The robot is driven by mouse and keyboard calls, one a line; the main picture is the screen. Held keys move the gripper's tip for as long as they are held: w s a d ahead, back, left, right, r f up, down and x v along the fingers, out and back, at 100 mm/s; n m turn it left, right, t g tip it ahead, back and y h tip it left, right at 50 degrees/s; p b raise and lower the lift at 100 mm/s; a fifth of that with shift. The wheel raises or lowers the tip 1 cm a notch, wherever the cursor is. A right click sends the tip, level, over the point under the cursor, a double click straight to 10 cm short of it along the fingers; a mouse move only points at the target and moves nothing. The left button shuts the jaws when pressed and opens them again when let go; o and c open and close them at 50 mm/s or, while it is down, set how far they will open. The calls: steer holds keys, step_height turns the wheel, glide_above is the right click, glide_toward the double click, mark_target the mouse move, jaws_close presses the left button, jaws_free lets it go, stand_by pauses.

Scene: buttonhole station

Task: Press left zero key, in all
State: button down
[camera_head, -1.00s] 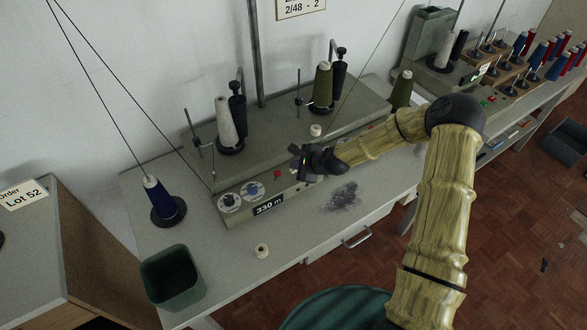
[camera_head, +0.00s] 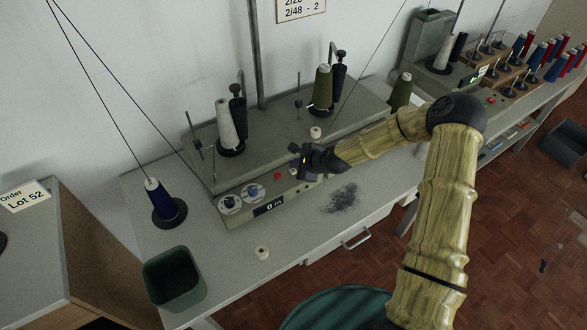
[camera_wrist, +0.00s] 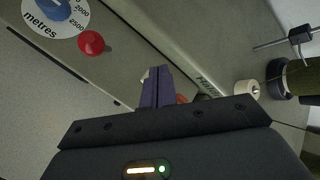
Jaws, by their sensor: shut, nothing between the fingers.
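My gripper (camera_head: 300,168) is shut and empty, over the front panel of the left winder (camera_head: 238,222). In the wrist view its closed purple fingers (camera_wrist: 157,88) point at the panel. A small pale piece (camera_wrist: 145,76), perhaps the left zero key, shows beside the fingertips and is mostly hidden by them. I cannot tell whether the fingers touch it. The left counter display (camera_head: 268,205) reads 0 m. A red button (camera_head: 277,176) sits left of the gripper and also shows in the wrist view (camera_wrist: 91,43).
Two dials (camera_head: 240,198) sit at the panel's left end. A grey cone (camera_head: 226,122) and an olive cone (camera_head: 323,87) stand behind. A blue cone (camera_head: 163,200), a green bin (camera_head: 173,276) and a small white spool (camera_head: 262,253) are on the table. Dark thread fluff (camera_head: 342,197) lies in front.

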steer(key=shift+r, duration=0.1)
step_height(320, 180, up, 5)
steer(key=p, duration=0.3)
stand_by(0.5)
stand_by(0.7)
steer(key=s+d+r+n+g+h, duration=0.1)
steer(key=s+d+r+n+h, duration=0.1)
steer(key=s+d+r+n, duration=0.3)
steer(key=s+d+r+n+g+h, duration=0.1)
steer(key=s+d+r+n, duration=0.5)
steer(key=s, duration=0.6)
steer(key=s+d+r+n+g+h, duration=0.1)
steer(key=s+d+r+n+h, duration=0.2)
steer(key=s, duration=0.6)
step_height(320, 180, up, 3)
steer(key=d+n, duration=0.3)
steer(key=shift+s+f+n+g+h, duration=0.2)
steer(key=shift+n+g+h, duration=0.1)
steer(key=shift+n+g, duration=0.1)
